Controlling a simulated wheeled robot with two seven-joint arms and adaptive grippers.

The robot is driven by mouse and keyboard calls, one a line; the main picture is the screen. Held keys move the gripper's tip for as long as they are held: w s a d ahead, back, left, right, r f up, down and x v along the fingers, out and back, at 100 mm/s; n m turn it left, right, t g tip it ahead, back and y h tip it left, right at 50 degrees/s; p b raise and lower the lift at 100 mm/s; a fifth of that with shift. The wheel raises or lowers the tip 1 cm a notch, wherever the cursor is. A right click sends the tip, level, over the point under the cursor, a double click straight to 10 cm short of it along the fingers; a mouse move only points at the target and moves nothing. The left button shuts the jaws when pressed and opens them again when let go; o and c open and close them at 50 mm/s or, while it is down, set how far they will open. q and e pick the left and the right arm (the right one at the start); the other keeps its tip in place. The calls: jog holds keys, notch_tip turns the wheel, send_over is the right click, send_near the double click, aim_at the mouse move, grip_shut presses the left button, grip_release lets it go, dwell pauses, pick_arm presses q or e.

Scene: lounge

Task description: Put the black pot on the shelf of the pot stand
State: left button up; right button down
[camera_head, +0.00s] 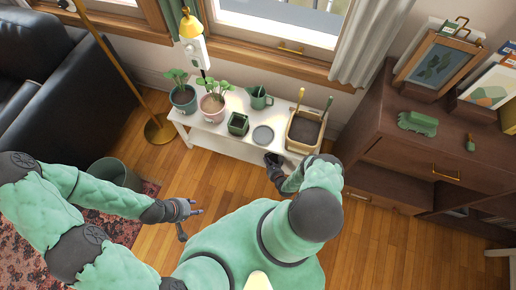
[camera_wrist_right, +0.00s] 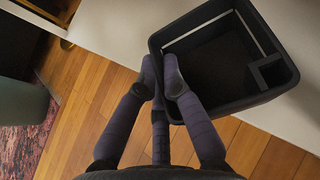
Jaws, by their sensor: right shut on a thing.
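The black pot (camera_wrist_right: 222,58), square and open-topped, fills the upper middle of the right wrist view. My right gripper (camera_wrist_right: 160,78) is shut on its near rim wall. In that view the pot overlaps the edge of a white surface of the pot stand; I cannot tell whether it touches it. In the head view the white pot stand (camera_head: 207,146) is under the window, and my right gripper (camera_head: 273,162) is low at its front, partly hidden by my arm. The pot is hard to make out there. My left gripper (camera_head: 196,209) is open and empty above the floor.
The stand's top holds two potted plants (camera_head: 184,98), a green watering can (camera_head: 259,98), a small dark green square pot (camera_head: 238,124), a grey round dish (camera_head: 263,136) and a tool box (camera_head: 304,131). A wooden cabinet (camera_head: 400,155) stands right, a bin (camera_head: 112,172) left.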

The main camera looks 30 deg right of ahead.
jog(key=w, duration=0.6)
jog(key=w+b, duration=0.1)
jog(key=w, duration=0.2)
jog(key=shift+w+d, duration=0.15)
jog(key=shift+d, duration=0.25)
jog(key=f+b, duration=0.2)
jog(key=f, duration=0.1)
jog(key=shift+w+f, duration=0.25)
jog(key=shift+w, duration=0.15)
jog(key=c, duration=1.4)
grip_release()
